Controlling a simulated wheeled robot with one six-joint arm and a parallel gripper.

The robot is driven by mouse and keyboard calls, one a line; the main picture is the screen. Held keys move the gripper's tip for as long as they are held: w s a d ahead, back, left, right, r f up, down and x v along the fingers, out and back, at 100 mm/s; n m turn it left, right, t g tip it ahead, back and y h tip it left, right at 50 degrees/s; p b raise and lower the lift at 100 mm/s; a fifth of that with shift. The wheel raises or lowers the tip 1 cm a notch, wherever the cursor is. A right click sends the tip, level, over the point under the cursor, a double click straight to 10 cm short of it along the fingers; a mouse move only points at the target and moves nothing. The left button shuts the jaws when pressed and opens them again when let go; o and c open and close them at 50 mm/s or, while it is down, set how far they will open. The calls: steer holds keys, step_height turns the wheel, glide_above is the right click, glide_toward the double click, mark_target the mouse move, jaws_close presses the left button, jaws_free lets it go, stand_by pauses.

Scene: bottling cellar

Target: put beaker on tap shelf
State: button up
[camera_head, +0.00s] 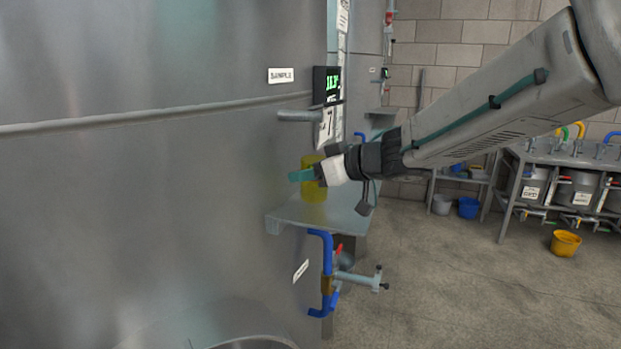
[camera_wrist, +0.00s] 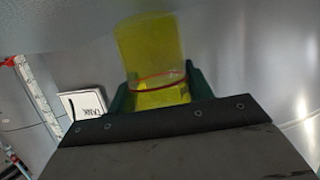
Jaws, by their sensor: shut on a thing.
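The beaker (camera_head: 314,192) is yellow and see-through, and it looks upright just above or on the tap shelf (camera_head: 345,214); I cannot tell whether its base touches. The shelf is a grey metal plate on the side of the big steel tank. My gripper (camera_head: 304,175) reaches in from the right with its teal fingers shut on the beaker. In the wrist view the beaker (camera_wrist: 148,48) stands between the two fingers of my gripper (camera_wrist: 160,84), with a red line around it. The gripper body hides its near end there.
A blue-handled tap (camera_head: 327,262) and a valve pipe (camera_head: 358,279) are below the shelf. A metal stub (camera_head: 298,115) and a green display (camera_head: 327,85) are above it. A bench with pots (camera_head: 575,187) and a yellow bucket (camera_head: 565,243) stand right. Floor between is clear.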

steer(key=shift+f, duration=0.7)
steer(key=shift+f, duration=0.15)
steer(key=o, duration=1)
steer(key=shift+c, duration=0.2)
steer(key=shift+s+d+r, duration=0.15)
steer(key=shift+d+r, duration=0.1)
steer(key=shift+r, duration=0.05)
steer(key=v, duration=1.1)
steer(key=shift+d, duration=0.2)
